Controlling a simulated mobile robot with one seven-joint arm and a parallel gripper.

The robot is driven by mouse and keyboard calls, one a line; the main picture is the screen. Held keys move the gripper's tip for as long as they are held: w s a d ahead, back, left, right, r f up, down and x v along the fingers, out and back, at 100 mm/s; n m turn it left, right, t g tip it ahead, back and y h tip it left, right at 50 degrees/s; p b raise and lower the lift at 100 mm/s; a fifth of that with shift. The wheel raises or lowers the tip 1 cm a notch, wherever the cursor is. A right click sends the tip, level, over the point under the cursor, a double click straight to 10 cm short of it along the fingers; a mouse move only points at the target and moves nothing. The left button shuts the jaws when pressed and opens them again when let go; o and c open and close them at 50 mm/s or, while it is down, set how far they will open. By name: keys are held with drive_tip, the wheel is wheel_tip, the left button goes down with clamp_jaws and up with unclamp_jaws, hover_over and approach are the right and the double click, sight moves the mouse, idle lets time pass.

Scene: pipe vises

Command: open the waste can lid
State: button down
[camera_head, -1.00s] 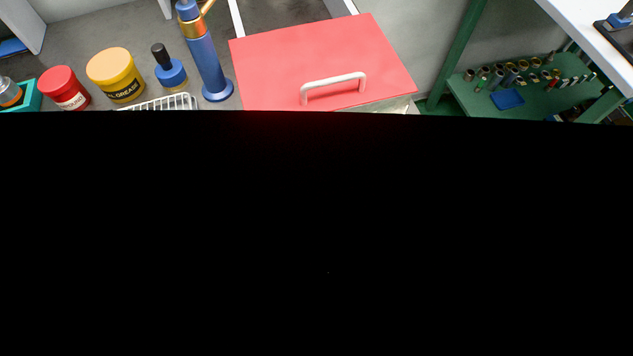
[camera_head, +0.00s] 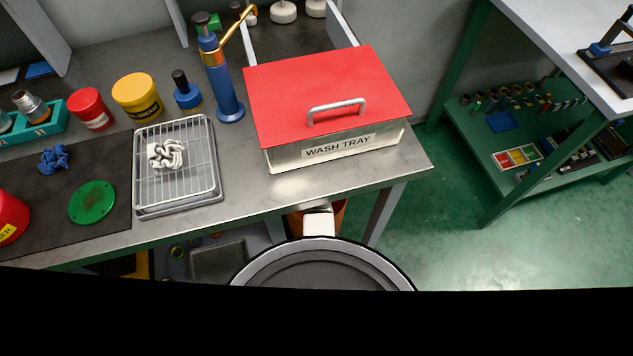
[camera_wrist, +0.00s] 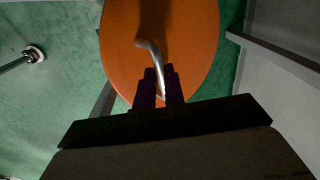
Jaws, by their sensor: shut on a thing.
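The waste can's orange lid (camera_wrist: 195,40) fills the upper middle of the wrist view as a large oval. A bent silver handle (camera_wrist: 153,48) crosses it. My gripper (camera_wrist: 160,72) is shut on this handle, with its two dark fingers on either side of the bar. In the head view, only bits of the orange waste can (camera_head: 340,213) show below the bench's front edge, behind my own arm. My gripper is hidden there. I cannot tell how far the lid is raised.
The grey bench (camera_head: 245,195) stands above and behind the can. It holds a red-lidded wash tray (camera_head: 335,147) and a wire-rack tray (camera_head: 140,195). A green-framed shelf unit (camera_head: 470,130) stands at right. Green floor (camera_head: 430,240) is open between them.

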drive_tip(key=shift+w+a+r, duration=0.25)
drive_tip(key=shift+w, duration=0.35)
drive_tip(key=shift+w+a+r, duration=0.25)
drive_tip(key=shift+w, duration=0.3)
drive_tip(key=c, duration=1.9)
unclamp_jaws()
drive_tip(key=o, duration=0.4)
drive_tip(key=shift+w+f, duration=0.1)
drive_tip(key=shift+f, duration=0.15)
drive_tip(key=shift+r, duration=0.2)
